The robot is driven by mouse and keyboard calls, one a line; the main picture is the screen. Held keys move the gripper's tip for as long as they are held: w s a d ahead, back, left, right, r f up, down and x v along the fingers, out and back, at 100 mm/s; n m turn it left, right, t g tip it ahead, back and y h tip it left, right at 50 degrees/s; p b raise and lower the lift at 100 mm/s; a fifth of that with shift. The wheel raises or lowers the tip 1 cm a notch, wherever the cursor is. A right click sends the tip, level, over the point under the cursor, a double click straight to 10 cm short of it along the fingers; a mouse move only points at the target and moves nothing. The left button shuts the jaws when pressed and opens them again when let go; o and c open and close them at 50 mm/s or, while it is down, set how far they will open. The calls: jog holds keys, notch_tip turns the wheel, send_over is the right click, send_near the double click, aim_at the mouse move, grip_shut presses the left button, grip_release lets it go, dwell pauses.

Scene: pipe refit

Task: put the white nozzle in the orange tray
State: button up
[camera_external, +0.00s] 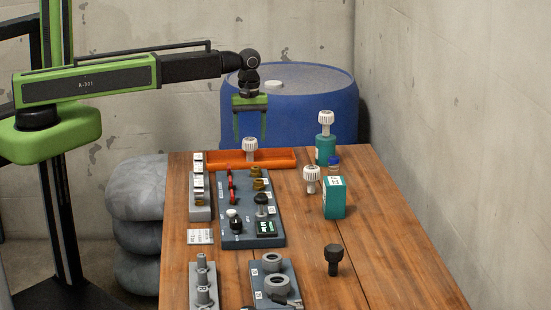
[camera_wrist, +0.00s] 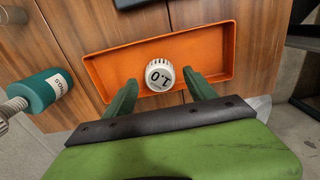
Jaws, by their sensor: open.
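A white nozzle (camera_external: 250,145) with a ribbed head is in the orange tray (camera_external: 284,158) at the far end of the table. In the wrist view the nozzle (camera_wrist: 159,76), marked "1.0" on its top, is inside the tray (camera_wrist: 215,45), near the tray's near wall. My gripper (camera_external: 250,138) is open and empty, pointing down just above the nozzle. In the wrist view my gripper's fingers (camera_wrist: 160,82) are spread on either side of it, apart from it.
A dark instrument panel (camera_external: 243,237) and a grey rack (camera_external: 200,209) stand in front of the tray. A black nozzle (camera_external: 333,258) stands nearer. The table's right side is mostly clear.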

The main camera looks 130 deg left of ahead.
notch_tip(320, 180, up, 6)
jog(key=p, duration=0.4)
jog(key=shift+f, duration=0.1)
jog(key=shift+f, duration=0.1)
jog(key=w+d+m, duration=0.6)
jog(key=w+d, duration=0.2)
jog(key=d, duration=0.6)
jog(key=w+d+m, duration=0.6)
jog(key=w+d, duration=0.3)
jog(key=d, duration=0.5)
jog(key=d+m, duration=1.5)
jog(key=d, duration=1.6)
jog(key=shift+w+d, duration=0.2)
jog(key=shift+w, duration=0.2)
